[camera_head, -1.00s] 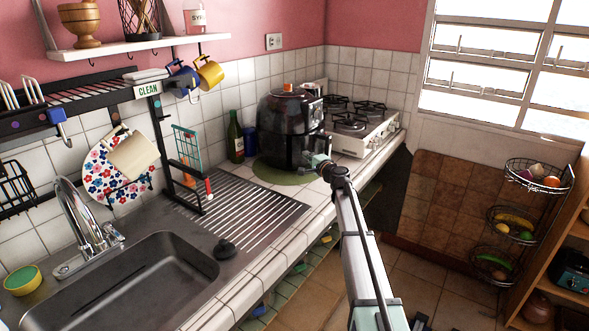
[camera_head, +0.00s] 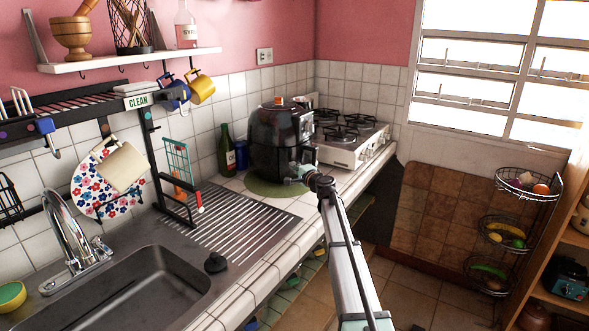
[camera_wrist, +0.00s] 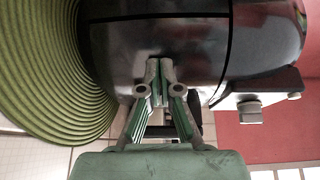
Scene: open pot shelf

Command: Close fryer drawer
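The black air fryer (camera_head: 272,135) stands on a round green mat (camera_head: 262,188) on the counter. My gripper (camera_head: 303,174) is at the lower front of the fryer, on its right side in the head view. In the wrist view, the fryer's glossy dark front (camera_wrist: 190,40) fills the upper middle, with thin seams across it. My gripper's fingers (camera_wrist: 160,82) are drawn close together, tips at or very near that front. I see nothing clearly held between them. The drawer handle is mostly hidden by my gripper, and I cannot tell how far the drawer is out.
A white stove (camera_head: 350,145) stands behind and right of the fryer. A green bottle (camera_head: 226,148) is to its left. A drying rack (camera_head: 178,180) and the sink (camera_head: 130,285) are nearer. The floor right of the counter is open, up to a wire basket stand (camera_head: 505,232).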

